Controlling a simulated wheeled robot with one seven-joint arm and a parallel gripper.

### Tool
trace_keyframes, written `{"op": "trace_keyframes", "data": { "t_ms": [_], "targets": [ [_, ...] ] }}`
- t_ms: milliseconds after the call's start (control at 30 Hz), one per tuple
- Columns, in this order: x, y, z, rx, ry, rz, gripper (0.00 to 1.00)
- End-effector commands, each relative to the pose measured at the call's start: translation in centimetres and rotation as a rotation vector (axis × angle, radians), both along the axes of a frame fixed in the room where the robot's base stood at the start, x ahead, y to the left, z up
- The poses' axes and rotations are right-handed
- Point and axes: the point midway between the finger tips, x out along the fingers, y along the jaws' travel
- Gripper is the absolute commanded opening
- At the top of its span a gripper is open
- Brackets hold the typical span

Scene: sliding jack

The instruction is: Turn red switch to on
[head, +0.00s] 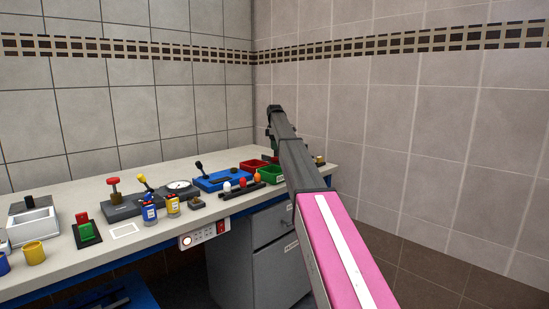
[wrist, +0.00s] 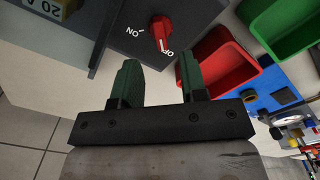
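The red switch (wrist: 161,32) is a rotary knob on a dark grey box (wrist: 143,48), seen at the top of the wrist view. White ON and OFF labels are beside it, and the knob's white mark points toward OFF. My gripper (wrist: 158,62) has two green fingers, spread apart with nothing between them. The knob is just beyond the fingertips, between their lines and apart from them. In the head view my arm reaches to the bench's far right end and hides the switch and most of the gripper.
A red bin (wrist: 220,70) lies close beside the right finger, with a green bin (wrist: 285,25) beyond. In the head view the bench (head: 75,262) holds a blue box (head: 222,180), bottles and levers. A tiled wall (head: 430,130) rises at the right.

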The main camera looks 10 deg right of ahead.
Motion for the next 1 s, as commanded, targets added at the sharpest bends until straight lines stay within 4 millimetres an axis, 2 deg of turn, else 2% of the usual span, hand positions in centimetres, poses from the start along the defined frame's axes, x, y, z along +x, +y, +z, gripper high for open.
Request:
{"op": "trace_keyframes", "data": {
  "t_ms": [100,300,433,667,733,800,1000],
  "targets": [
    [-0.1,0.0,-2.3,0.0,0.001,0.0,0.39],
    [-0.1,0.0,-5.2,0.0,0.0,0.0,0.39],
    [0.0,0.0,-6.1,0.0,-0.001,0.0,0.39],
    [0.0,0.0,-6.2,0.0,-0.001,0.0,0.39],
    [0.0,0.0,-6.2,0.0,-0.001,0.0,0.23],
    [0.0,0.0,-6.2,0.0,-0.001,0.0,0.0],
    [0.0,0.0,-6.1,0.0,-0.001,-0.002,0.0]
  ]
}}
